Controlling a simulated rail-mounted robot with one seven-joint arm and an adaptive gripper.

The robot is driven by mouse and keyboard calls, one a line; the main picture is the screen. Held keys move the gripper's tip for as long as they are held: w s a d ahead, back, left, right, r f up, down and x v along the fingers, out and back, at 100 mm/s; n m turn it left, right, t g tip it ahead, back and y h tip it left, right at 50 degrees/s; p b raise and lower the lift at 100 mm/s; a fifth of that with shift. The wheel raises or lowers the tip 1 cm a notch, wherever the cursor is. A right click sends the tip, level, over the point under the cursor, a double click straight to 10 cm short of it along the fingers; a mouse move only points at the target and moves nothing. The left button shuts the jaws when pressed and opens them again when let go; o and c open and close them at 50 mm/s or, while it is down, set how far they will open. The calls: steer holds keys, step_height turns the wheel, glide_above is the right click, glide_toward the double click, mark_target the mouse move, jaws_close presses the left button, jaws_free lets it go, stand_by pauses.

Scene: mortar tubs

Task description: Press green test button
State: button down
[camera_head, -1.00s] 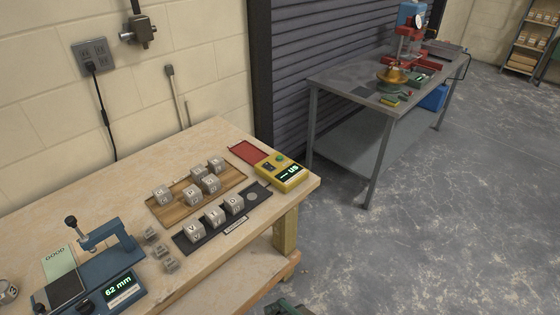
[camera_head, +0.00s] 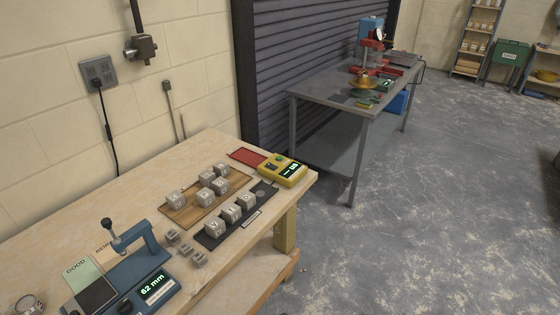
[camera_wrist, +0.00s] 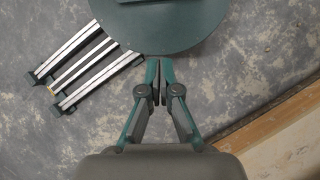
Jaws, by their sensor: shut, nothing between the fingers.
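A yellow tester (camera_head: 283,171) with a lit green display sits at the right end of the near wooden bench. A small green button (camera_head: 282,159) shows on its top face, beside a dark patch; its label is too small to read. My gripper (camera_wrist: 155,92) shows only in the wrist view, with its fingertips together and nothing between them. It is over the grey floor, apart from the tester, which is not in the wrist view.
A red tray (camera_head: 246,156) lies left of the tester. Lettered cubes stand on a wooden board (camera_head: 178,216) and a dark strip (camera_head: 210,240). A blue gauge (camera_head: 140,272) reads 62 mm. A metal table (camera_head: 330,90) stands behind. The wooden bench edge (camera_wrist: 270,125) shows near my gripper.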

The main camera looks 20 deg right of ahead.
steer(key=w+d+r+m+t, duration=0.1)
steer(key=w+d+t, duration=0.1)
steer(key=w+d, duration=0.65)
steer(key=w+d+r+m+t, duration=0.2)
steer(key=w+d, duration=0.1)
steer(key=w, duration=1)
steer(key=w+d+r+m+t, duration=0.15)
steer(key=w+d, duration=0.35)
steer(key=w, duration=0.6)
steer(key=w+d+r+m+t+h, duration=0.35)
steer(key=w+d+r+t, duration=0.35)
steer(key=w+d+r, duration=1.75)
step_height(320, 180, up, 21)
steer(key=t+y+p, duration=0.2)
steer(key=t+y, duration=0.1)
steer(key=y, duration=0.1)
glide_above(280, 158)
steer(key=shift+r+n, duration=0.1)
steer(key=shift+n, duration=0.2)
steer(key=shift+d, duration=0.1)
steer(key=shift+f+b, duration=2.05)
steer(key=shift+f, duration=2.4)
